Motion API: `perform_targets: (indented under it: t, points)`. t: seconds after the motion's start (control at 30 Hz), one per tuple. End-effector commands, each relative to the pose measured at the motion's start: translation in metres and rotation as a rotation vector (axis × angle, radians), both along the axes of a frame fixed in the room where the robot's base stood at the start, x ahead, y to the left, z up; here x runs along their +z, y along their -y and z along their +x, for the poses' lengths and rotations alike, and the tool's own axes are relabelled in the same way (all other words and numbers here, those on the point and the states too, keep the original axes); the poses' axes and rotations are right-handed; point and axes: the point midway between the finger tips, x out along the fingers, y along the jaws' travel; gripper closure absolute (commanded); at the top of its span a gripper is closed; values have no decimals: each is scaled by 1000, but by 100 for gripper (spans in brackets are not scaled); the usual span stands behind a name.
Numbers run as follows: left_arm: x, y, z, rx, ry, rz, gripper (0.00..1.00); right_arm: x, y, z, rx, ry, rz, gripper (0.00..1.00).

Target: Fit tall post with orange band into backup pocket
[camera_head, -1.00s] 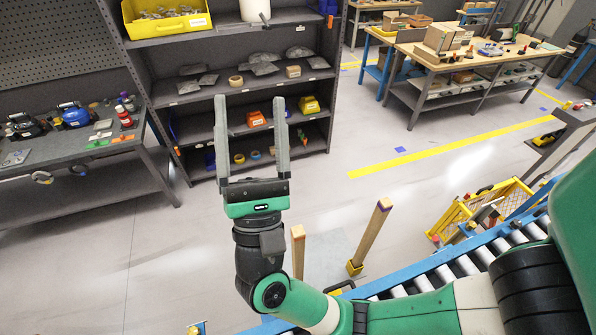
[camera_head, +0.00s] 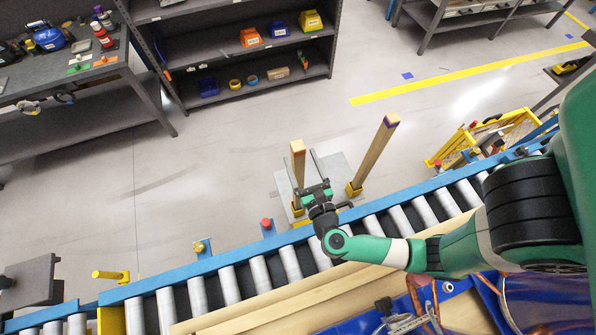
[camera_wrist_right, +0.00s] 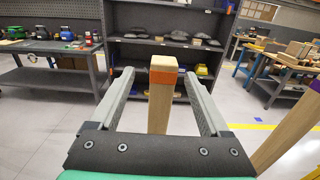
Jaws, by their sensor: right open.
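The tall post with the orange band (camera_wrist_right: 162,95) stands upright in the right wrist view, light wood with the band near its top. In the head view, the post (camera_head: 298,160) rises just left of my right gripper (camera_head: 308,172). My right gripper is open. In the wrist view the post shows between its two fingers (camera_wrist_right: 162,72), with a gap on each side; its lower part is hidden behind the gripper body. I cannot tell which pocket is the backup one. My left gripper is out of view.
A grey base plate (camera_head: 283,186) lies under the posts. A blue-railed roller conveyor (camera_head: 228,285) runs in front of them. A yellow cage (camera_head: 487,133) stands to the right. Shelving (camera_head: 205,63) and a workbench (camera_head: 95,95) stand behind, with clear floor between.

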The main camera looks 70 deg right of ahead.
Motion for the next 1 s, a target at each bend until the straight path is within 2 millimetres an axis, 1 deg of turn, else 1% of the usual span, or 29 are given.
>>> perform_targets:
  t: [0.03, 0.1, 0.37, 0.47, 0.53, 0.63, 0.73, 0.9, 0.93, 1.0]
  points:
    - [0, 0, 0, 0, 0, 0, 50, 0, 8, 4, -6, 1, 0, 20]
    - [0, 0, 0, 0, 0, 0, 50, 0, 15, 10, -6, 1, 0, 20]
    - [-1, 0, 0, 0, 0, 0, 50, 0, 23, 17, -1, 1, -1, 20]
    - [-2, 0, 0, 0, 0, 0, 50, -1, 35, 23, -5, 2, -1, 20]
    - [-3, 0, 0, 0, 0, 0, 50, -2, 46, 29, -7, 2, -1, 20]
    - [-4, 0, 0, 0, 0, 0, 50, -1, 58, 39, -3, 3, -2, 20]
    - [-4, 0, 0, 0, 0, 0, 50, -1, 63, 43, 0, 1, -2, 20]
    - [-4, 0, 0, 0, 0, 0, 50, -1, 63, 44, 3, 0, -2, 20]
    - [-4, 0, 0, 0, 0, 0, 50, -1, 63, 44, 3, 0, -2, 22]
    - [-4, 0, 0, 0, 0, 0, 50, -1, 63, 44, 3, 1, -2, 34]
